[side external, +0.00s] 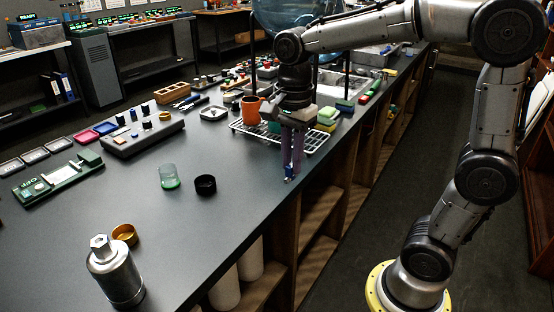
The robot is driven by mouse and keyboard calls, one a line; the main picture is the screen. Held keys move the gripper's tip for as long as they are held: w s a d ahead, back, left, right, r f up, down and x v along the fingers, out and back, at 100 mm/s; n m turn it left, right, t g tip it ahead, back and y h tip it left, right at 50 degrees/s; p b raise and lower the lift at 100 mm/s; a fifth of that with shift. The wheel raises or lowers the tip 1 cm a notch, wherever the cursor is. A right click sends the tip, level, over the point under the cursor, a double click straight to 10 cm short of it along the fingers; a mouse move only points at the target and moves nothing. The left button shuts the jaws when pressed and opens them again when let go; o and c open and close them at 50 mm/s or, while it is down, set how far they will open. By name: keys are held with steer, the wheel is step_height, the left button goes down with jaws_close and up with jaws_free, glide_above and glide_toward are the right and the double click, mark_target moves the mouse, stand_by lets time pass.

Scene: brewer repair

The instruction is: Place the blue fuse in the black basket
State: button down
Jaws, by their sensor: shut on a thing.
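My gripper (290,178) points down near the front edge of the workbench, with its purple-grey fingers closed. A small blue piece, the blue fuse (290,179), shows between the fingertips, close to the bench top; whether it touches the bench I cannot tell. The only black open vessel I see clearly is a small round one, seemingly the black basket (205,185). It stands upright on the bench, left of my gripper and apart from it. Its inside looks dark, and I cannot see its bottom.
A clear glass with a green base (168,177) stands left of the black vessel. A wire rack (260,132) and an orange mug (251,108) are behind my gripper. A metal canister (115,272) and gold ring (125,234) stand in front. The bench between is clear.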

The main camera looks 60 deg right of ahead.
steer(key=shift+s+r, duration=0.1)
steer(key=shift+s, duration=0.1)
steer(key=shift+s+r, duration=0.1)
steer(key=shift+r, duration=0.05)
steer(key=w+r, duration=0.5)
steer(key=w, duration=0.1)
glide_above(205, 184)
steer(key=s, duration=0.1)
steer(key=shift+n, duration=0.4)
steer(key=shift+s+a+f, duration=0.1)
steer(key=shift+a+f, duration=0.05)
steer(key=shift+f, duration=2.75)
steer(key=shift+w+a+f, duration=0.1)
steer(key=shift+a+f, duration=0.05)
steer(key=shift+f, duration=2.8)
steer(key=shift+s+a+f, duration=0.1)
steer(key=shift+a+f, duration=0.05)
steer(key=shift+f, duration=2.75)
